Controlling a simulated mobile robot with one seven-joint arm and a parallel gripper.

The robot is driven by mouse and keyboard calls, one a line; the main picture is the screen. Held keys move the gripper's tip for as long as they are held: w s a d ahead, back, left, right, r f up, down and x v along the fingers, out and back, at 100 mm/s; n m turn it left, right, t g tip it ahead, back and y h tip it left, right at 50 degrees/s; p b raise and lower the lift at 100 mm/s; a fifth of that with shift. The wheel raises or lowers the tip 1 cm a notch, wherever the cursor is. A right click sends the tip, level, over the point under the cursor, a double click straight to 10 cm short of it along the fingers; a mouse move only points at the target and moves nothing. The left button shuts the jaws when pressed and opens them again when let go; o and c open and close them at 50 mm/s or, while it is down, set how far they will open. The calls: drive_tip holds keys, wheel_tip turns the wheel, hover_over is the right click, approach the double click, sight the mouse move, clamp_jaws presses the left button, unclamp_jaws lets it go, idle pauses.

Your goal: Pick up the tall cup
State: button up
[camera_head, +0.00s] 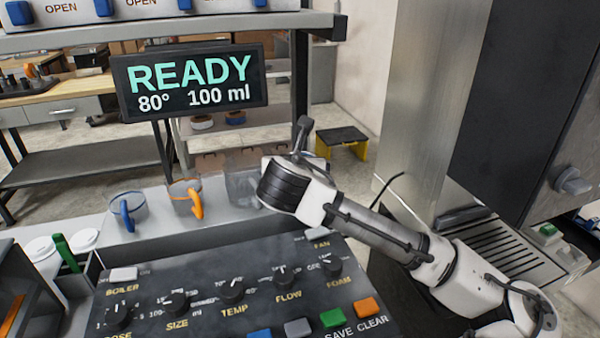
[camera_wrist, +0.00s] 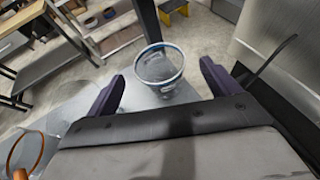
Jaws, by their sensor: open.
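In the wrist view a clear cup with a blue rim (camera_wrist: 160,68) stands just ahead of my gripper (camera_wrist: 161,76), between the lines of its two dark fingers. The fingers are apart and no contact with the cup shows. In the head view my gripper (camera_head: 303,128) is above the far right of the counter and hides most of what is behind it. A clear grey cup (camera_head: 241,188) stands left of it, partly covered. Further left are an orange-handled glass cup (camera_head: 185,196) and a blue-handled one (camera_head: 128,211). I cannot tell for sure which cup is the tall one.
A control panel (camera_head: 200,310) with knobs and buttons lies in front of the cups. A display (camera_head: 190,82) reading READY hangs above them. A tall steel machine (camera_head: 425,100) stands right. White-lidded containers (camera_head: 42,248) are at the left.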

drive_tip(key=p+x, duration=0.1)
drive_tip(key=x, duration=0.4)
drive_tip(key=shift+w+a+f+p, duration=0.1)
drive_tip(key=shift+w+f+p, duration=0.15)
drive_tip(key=shift+p, duration=0.15)
drive_tip(key=shift+c, duration=0.3)
drive_tip(key=c, duration=1)
